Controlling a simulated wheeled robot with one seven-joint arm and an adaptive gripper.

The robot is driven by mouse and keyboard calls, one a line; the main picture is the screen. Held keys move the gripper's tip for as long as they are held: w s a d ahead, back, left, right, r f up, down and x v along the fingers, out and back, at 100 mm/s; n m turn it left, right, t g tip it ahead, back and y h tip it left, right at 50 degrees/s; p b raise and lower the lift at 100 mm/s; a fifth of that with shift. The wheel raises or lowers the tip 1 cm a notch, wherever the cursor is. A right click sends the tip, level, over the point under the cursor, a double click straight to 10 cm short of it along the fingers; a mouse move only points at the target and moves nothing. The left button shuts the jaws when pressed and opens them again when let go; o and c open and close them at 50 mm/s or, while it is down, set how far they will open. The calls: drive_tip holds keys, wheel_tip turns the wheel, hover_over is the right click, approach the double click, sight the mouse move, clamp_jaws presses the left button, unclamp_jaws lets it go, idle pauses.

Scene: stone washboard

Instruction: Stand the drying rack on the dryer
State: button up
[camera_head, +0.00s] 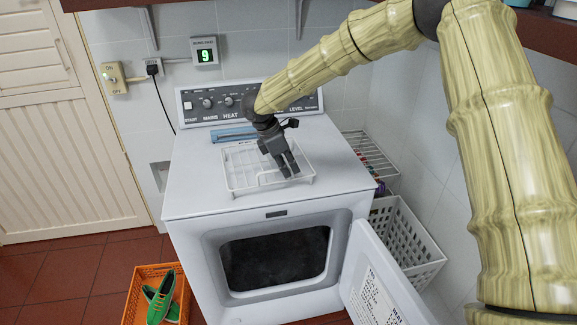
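The white wire drying rack (228,172) is on the top of the white dryer (195,190), in front of the control panel. Its base looks flat on the lid, with low wire sides around it. My dark gripper (290,171) points down over the right half of the rack, with its fingertips low among or just above the wires. The two fingers show close together with a narrow gap; whether a wire is between them is too small to tell. The gripper hides part of the rack's back right side. The dryer's front door (385,285) hangs open to the right.
A blue flat box (233,134) lies behind the rack by the panel. A white basket (408,240) and a wire shelf (375,155) stand right of the dryer. An orange crate (130,300) with green shoes is on the floor at left. The lid's left front is clear.

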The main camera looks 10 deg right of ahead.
drive_tip(key=shift+o, duration=1.1)
drive_tip(key=v, duration=1.2)
drive_tip(key=shift+d, duration=0.1)
